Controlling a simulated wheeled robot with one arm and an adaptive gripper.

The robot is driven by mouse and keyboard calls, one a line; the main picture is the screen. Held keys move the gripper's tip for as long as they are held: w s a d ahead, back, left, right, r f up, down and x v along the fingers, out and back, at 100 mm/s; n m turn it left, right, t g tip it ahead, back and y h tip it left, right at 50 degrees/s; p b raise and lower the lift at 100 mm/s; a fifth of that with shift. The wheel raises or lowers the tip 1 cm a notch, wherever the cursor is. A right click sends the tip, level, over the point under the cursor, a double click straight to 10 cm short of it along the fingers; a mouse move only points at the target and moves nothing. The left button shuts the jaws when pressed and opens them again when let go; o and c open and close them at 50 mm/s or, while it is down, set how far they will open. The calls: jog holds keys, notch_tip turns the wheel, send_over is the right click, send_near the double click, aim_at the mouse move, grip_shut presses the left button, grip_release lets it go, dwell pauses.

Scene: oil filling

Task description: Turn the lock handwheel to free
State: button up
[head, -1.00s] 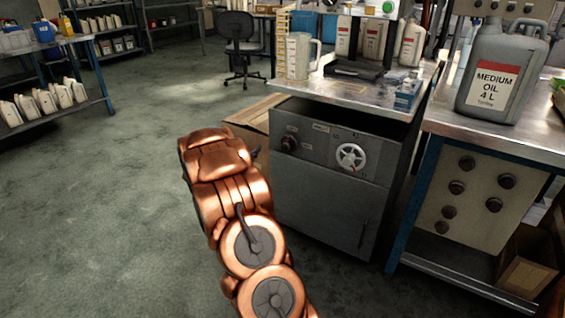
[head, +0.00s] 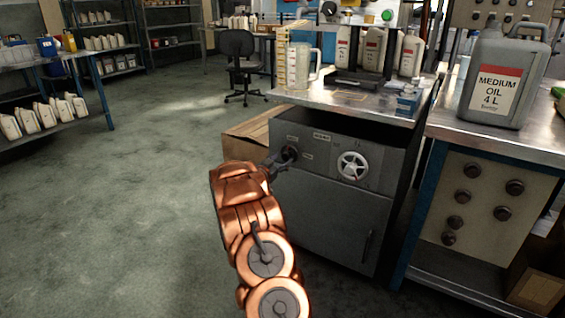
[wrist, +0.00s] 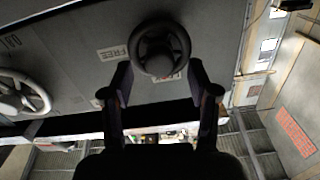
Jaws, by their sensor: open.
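The small dark lock handwheel (head: 290,153) is on the upper left of the grey cabinet's front panel (head: 312,150). In the wrist view the handwheel (wrist: 160,48) is at top centre, with a FREE label (wrist: 113,53) to its left and another label partly hidden below it. My gripper (head: 277,163) is close in front of the handwheel. In the wrist view my gripper (wrist: 158,73) is open, with one finger on each side below the wheel. I cannot tell if the fingers touch it.
A white spoked handwheel (head: 352,165) is to the right on the same panel. A cardboard box (head: 249,137) stands left of the cabinet. A bench with a medium oil jug (head: 501,78) is at right. Open floor lies to the left.

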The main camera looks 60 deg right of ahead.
jog(key=shift+d, duration=0.55)
jog(key=shift+c, duration=0.4)
grip_shut()
